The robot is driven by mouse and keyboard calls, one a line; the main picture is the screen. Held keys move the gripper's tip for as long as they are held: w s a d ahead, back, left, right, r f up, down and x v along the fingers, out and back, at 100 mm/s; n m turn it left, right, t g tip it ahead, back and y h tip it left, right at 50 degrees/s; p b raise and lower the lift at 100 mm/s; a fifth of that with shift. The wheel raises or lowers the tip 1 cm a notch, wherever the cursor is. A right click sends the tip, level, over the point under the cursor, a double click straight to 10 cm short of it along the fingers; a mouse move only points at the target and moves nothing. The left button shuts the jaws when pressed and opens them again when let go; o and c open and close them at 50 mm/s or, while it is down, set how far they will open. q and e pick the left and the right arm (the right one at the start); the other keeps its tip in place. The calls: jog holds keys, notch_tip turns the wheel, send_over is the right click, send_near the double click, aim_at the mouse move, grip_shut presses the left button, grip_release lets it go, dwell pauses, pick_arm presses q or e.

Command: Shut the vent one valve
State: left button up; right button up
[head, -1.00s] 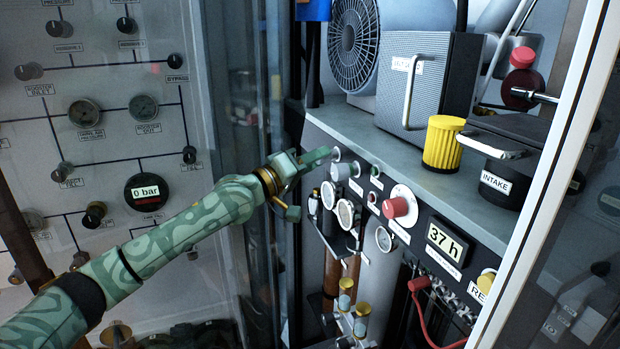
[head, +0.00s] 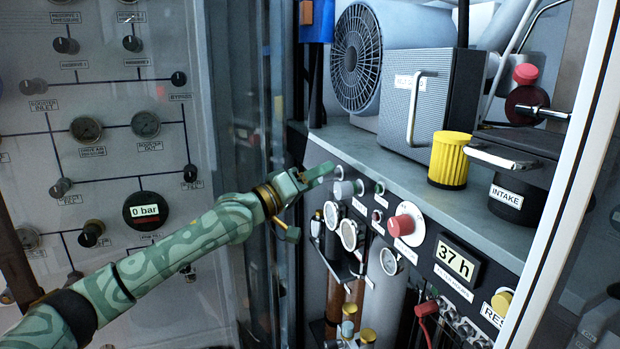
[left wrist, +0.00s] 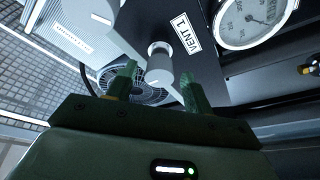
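The left wrist view shows a pale grey cylindrical knob (left wrist: 160,65) next to a "VENT 1" label (left wrist: 180,35). My left gripper (left wrist: 158,85) is open, with one green finger on each side of the knob in that view. I cannot tell whether the fingers touch it. In the head view my left gripper (head: 318,175) is at the upper left end of the dark control panel (head: 425,235). My right gripper is not in view.
A white frame edge stands at the right.

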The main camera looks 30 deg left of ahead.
pick_arm(q)
jog(key=shift+f, duration=0.1)
jog(key=p+v, duration=0.4)
jog(key=v, duration=1.3)
jog(key=shift+r, duration=0.4)
